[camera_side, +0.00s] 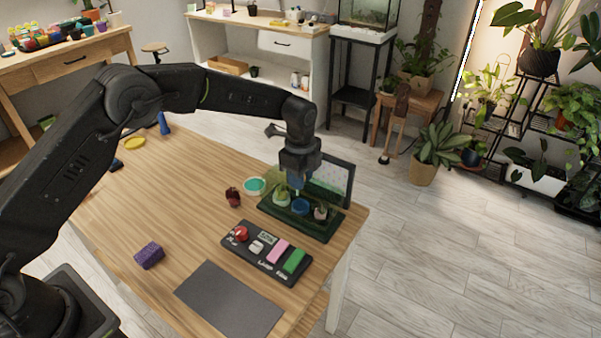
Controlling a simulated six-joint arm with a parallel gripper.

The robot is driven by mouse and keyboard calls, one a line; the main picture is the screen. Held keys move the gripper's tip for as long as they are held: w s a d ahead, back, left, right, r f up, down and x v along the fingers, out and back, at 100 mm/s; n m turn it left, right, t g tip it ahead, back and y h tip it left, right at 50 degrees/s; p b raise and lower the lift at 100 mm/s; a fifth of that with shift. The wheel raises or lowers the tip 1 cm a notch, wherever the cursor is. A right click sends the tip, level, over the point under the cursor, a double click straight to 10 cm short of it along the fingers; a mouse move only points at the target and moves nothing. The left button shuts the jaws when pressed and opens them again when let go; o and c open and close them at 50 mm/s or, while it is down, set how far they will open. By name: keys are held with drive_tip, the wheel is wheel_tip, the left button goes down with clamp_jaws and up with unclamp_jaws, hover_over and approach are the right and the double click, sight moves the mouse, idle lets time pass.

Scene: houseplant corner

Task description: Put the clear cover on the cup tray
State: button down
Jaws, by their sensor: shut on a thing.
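The cup tray (321,235) is dark green and sits near the table's far right corner. Several small cups stand in it, among them a blue cup (300,207) in the middle and a cup with a plant (281,199) at the left. A clear panel with a dark frame, which looks like the clear cover (336,181), stands steeply tilted at the tray's back; its left part is hidden behind my gripper. My gripper (297,185) points down above the middle of the tray, closed. The grip itself is too small to make out clearly.
A dark panel with a red knob and pink and green blocks (267,252) lies in front of the tray. A teal-topped round dish (254,186) and a dark red object (233,197) are to its left. A purple block (149,255) and a grey mat (229,302) lie nearer.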

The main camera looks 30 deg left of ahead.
drive_tip(key=shift+f, duration=0.1)
idle(0.8)
drive_tip(key=shift+c, duration=1.7)
unclamp_jaws()
drive_tip(key=shift+r, duration=3.5)
